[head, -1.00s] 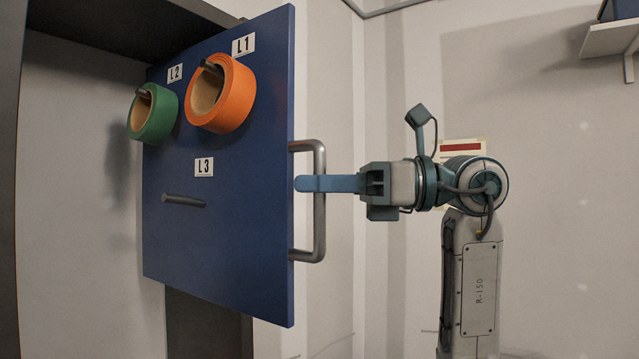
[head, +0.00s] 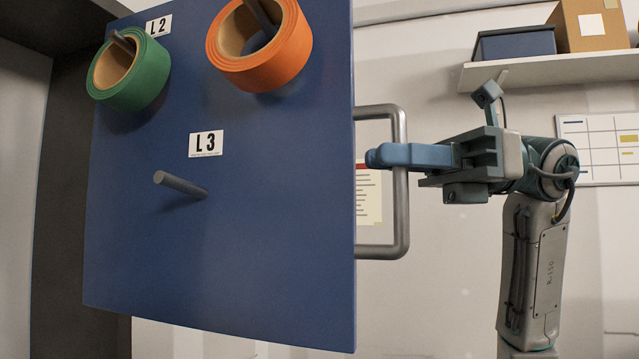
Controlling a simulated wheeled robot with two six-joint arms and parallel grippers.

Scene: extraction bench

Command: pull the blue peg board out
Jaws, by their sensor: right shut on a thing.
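The blue peg board (head: 260,220) stands upright in the left and middle of the head view, its top cut off by the picture edge. A green tape roll (head: 147,82) hangs on the peg by L2, and an orange tape roll (head: 292,50) hangs on another peg to its right. The peg (head: 178,184) below the L3 label (head: 206,144) is bare. A grey metal handle (head: 401,215) is on the board's right edge. My right gripper (head: 376,157) is shut on the handle's upright bar, its blue fingers reaching across it from the right. My left gripper is out of view.
A dark cabinet frame (head: 65,180) stands behind the board at the left. A wall shelf (head: 545,70) at the upper right holds a dark blue bin (head: 515,43) and a cardboard box (head: 590,25). A notice and a chart hang on the wall.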

